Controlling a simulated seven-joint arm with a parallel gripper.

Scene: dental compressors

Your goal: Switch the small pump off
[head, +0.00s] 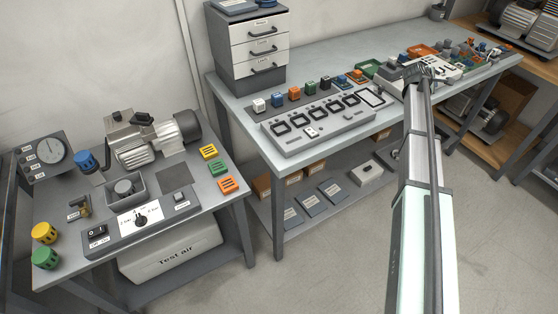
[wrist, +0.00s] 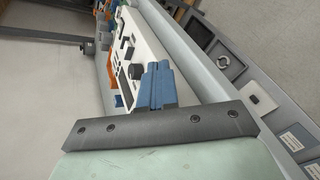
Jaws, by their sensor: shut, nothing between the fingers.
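My gripper (head: 420,74) is at the far end of my arm, over a white control box (head: 446,71) on the long bench. In the wrist view its blue fingers (wrist: 158,68) are shut and empty, close to the box (wrist: 139,42). A round black knob (wrist: 135,71) and a smaller dark control (wrist: 128,52) show on the box beside the fingers. No label marks the small pump: one motor-driven pump (head: 150,137) stands on the left table, and others (head: 525,22) stand at the back right. Switch positions on the box are too small to tell.
The left table holds a rocker switch (head: 97,233), a rotary dial (head: 141,220) and a gauge box (head: 42,153). A grey panel with square sockets (head: 318,122) and several coloured blocks stand on the long bench (head: 235,104). A drawer unit (head: 255,48) stands behind them.

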